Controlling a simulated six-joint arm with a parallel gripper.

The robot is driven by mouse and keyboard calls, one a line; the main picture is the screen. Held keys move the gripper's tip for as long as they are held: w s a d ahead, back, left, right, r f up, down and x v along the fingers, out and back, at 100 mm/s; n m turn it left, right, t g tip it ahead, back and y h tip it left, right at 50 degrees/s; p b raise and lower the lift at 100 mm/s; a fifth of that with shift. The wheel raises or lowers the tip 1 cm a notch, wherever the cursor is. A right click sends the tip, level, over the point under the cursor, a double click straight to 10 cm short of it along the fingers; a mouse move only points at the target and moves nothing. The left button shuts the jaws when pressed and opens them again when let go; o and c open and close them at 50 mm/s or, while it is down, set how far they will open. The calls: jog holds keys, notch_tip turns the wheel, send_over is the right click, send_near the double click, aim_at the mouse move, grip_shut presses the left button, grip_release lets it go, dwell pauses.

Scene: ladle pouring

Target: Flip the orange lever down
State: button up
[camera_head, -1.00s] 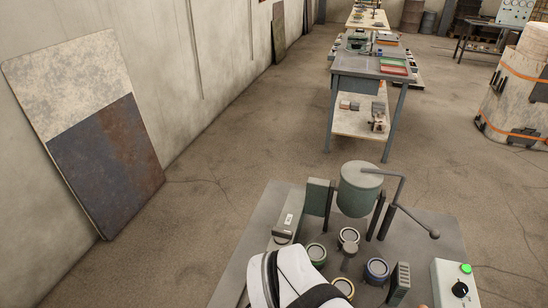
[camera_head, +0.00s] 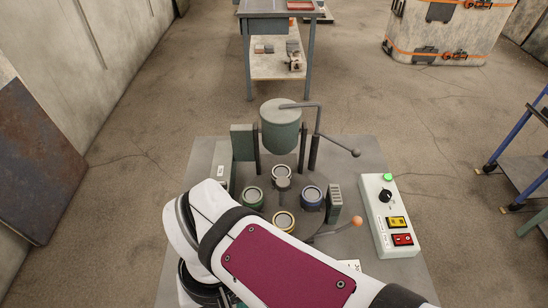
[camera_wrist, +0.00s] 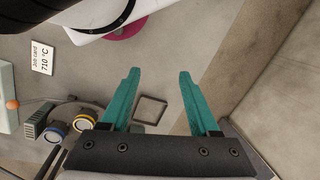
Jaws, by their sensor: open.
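The orange lever's round knob (camera_head: 356,221) is at the end of a thin dark rod in the head view. The rod slants up to the right, beside the grey finned block and left of the control box. In the wrist view the orange knob (camera_wrist: 12,104) is at the far left, well away from my fingers. My gripper (camera_wrist: 158,76) has two teal fingers, open with nothing between them. My white arm crosses the lower part of the head view, and my fingers cannot be made out there.
A green pot (camera_head: 281,125) with a bent handle stands at the back of the table. Several round cups, including a blue-rimmed one (camera_head: 311,196), stand before it. A control box (camera_head: 388,214) has a green light, a knob and yellow and red switches. A job card (camera_wrist: 41,58) reads 710 °C.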

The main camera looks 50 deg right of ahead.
jog(key=w+d+n+h, duration=0.1)
jog(key=w+d, duration=0.1)
jog(key=d, duration=0.2)
jog(key=w+d+n+g+h, duration=0.1)
jog(key=w+d+n, duration=0.1)
jog(key=d, duration=0.2)
jog(key=w+d+n+g+h, duration=0.1)
jog(key=w+d+n, duration=0.1)
jog(key=d, duration=0.3)
jog(key=shift+w+f, duration=0.1)
jog(key=shift+w, duration=0.2)
jog(key=c, duration=0.7)
jog(key=d+n, duration=0.1)
jog(key=w+d, duration=0.1)
jog(key=d, duration=0.1)
jog(key=d+n+g, duration=0.1)
jog(key=d, duration=0.1)
jog(key=shift+w+d+f+n+h, duration=0.15)
jog(key=shift+d+f+n+h, duration=0.15)
jog(key=shift+f+h, duration=0.1)
grip_shut()
jog(key=d+f+n+g+h, duration=0.1)
jog(key=d+f+n+g, duration=0.1)
jog(key=d, duration=0.9)
jog(key=f+n, duration=0.1)
jog(key=n, duration=0.1)
jog(key=shift+d+n+h, duration=0.25)
jog(key=shift+n+h, duration=0.05)
jog(key=shift+n, duration=0.1)
